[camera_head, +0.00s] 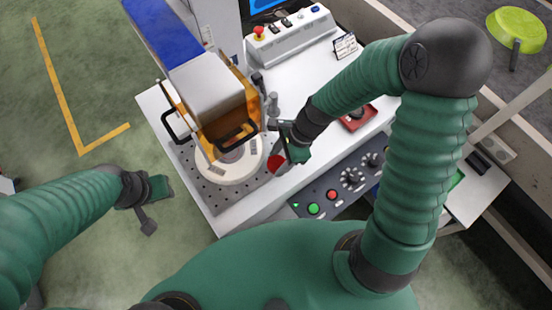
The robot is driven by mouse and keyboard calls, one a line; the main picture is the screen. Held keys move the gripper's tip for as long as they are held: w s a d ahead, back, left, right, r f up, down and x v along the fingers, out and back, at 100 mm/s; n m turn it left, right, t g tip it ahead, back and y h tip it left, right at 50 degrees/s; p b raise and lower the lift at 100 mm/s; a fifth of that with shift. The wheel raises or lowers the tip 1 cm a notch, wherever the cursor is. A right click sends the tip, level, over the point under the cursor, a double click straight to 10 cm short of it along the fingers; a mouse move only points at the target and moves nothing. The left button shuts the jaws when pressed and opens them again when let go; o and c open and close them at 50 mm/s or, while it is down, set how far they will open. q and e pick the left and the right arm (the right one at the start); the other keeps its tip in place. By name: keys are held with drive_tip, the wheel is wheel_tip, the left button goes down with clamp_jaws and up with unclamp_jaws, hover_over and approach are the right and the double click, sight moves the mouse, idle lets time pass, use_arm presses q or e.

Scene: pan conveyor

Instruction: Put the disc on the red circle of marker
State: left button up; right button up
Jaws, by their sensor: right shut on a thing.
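An orange-framed machine with black handles (212,100) stands over the round white plate (230,172). A control panel (338,188) runs along the front edge. A grey box with a red button (288,42) and a small sign (344,46) stand at the back.

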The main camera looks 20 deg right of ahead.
sight(277, 160)
drive_tip(key=shift+w+d+f, duration=0.1)
drive_tip(key=shift+w, duration=0.5)
drive_tip(key=shift+w+d+f, duration=0.1)
drive_tip(key=shift+w, duration=0.5)
wheel_tip(277, 160, down, 3)
drive_tip(key=shift+s+f+b, duration=0.1)
drive_tip(key=shift+s+b, duration=0.05)
drive_tip(key=shift+b, duration=0.2)
drive_tip(key=shift+a+f, duration=0.1)
drive_tip(key=shift+a, duration=0.1)
drive_tip(key=o, duration=1.2)
drive_tip(key=shift+o, duration=1.4)
drive_tip(key=shift+d, duration=0.1)
